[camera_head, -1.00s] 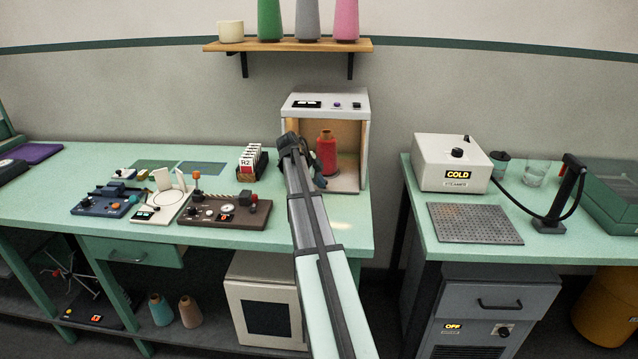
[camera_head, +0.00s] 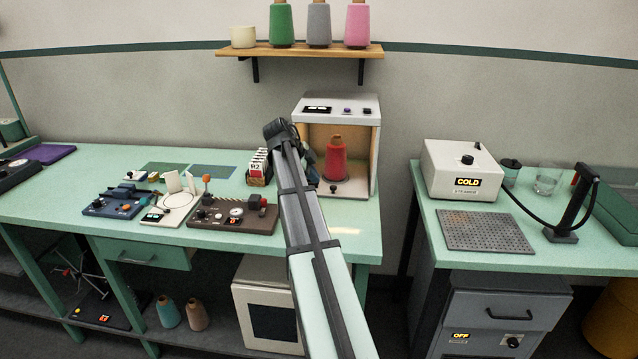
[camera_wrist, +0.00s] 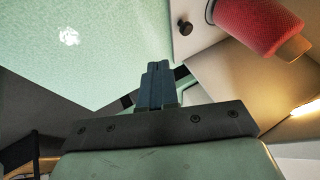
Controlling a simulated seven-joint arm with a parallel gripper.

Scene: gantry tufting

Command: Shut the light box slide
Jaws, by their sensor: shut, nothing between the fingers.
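The light box (camera_head: 338,104) is a pale cabinet with an open front and a lit tan interior, standing at the back right of the green bench. Its slide (camera_head: 350,190) is a pale plate at the bottom of the opening with a small dark knob (camera_head: 333,188) near its front edge. A red yarn cone (camera_head: 336,158) stands on it. The wrist view shows the slide (camera_wrist: 206,35), knob (camera_wrist: 184,27) and cone (camera_wrist: 262,24) at upper right. My gripper (camera_wrist: 158,68) is shut and empty, left of and below the knob in that view, apart from it. My arm mostly hides it in the head view.
A card rack (camera_head: 259,168) stands just left of my arm near the box. A brown control panel (camera_head: 233,215) lies farther left. The bench front right of my arm is clear. A shelf (camera_head: 300,51) with yarn cones hangs above. A gap separates the right bench (camera_head: 420,200).

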